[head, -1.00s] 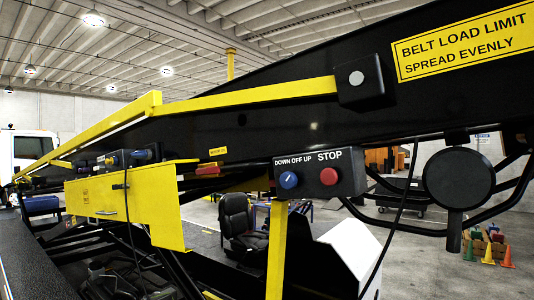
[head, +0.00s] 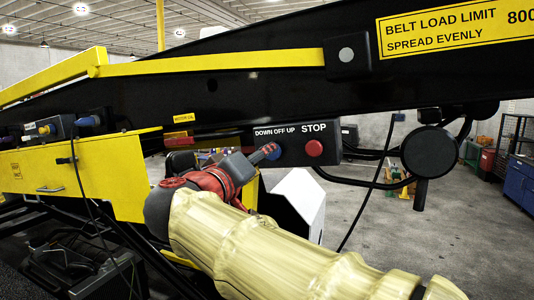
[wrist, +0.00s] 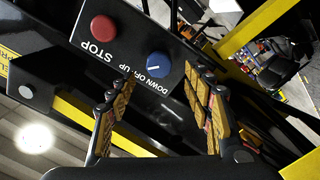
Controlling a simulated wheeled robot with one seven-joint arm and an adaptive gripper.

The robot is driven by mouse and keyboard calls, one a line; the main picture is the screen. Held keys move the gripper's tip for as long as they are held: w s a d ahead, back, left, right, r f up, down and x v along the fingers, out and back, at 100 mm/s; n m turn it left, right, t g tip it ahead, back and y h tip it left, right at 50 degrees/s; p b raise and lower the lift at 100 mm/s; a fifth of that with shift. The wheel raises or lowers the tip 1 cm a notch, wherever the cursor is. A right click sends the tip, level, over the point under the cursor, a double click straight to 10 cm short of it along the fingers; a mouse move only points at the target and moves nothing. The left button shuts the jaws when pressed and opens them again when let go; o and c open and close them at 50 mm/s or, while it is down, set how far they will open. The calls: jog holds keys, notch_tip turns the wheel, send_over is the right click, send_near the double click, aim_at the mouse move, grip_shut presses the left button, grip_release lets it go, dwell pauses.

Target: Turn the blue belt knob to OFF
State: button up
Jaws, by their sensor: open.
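The blue belt knob (wrist: 157,64) sits on the black control box (wrist: 135,52), beside the label DOWN OFF UP, which appears upside down in the wrist view. A short white pointer mark shows on the knob; I cannot tell for sure which word it faces. In the head view the knob (head: 274,153) is partly covered by my gripper (head: 267,154). My gripper (wrist: 160,77) is open and empty in the wrist view, with one finger on each side of the knob's line. The knob lies just beyond the fingertips, and no contact is visible.
The red STOP button (head: 314,148) is right beside the knob on the same box. The yellow load-limit sign (head: 455,30) is on the black beam above. A black cable (head: 372,190) hangs to the right. A yellow panel (head: 80,175) stands at left.

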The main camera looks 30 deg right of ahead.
jog(key=p+x, duration=0.1)
jog(key=x, duration=0.5)
jog(key=shift+d+p, duration=0.2)
jog(key=shift+p, duration=0.15)
jog(key=shift+a, duration=0.1)
jog(key=shift+c, duration=1)
jog(key=c, duration=1)
jog(key=shift+o, duration=0.2)
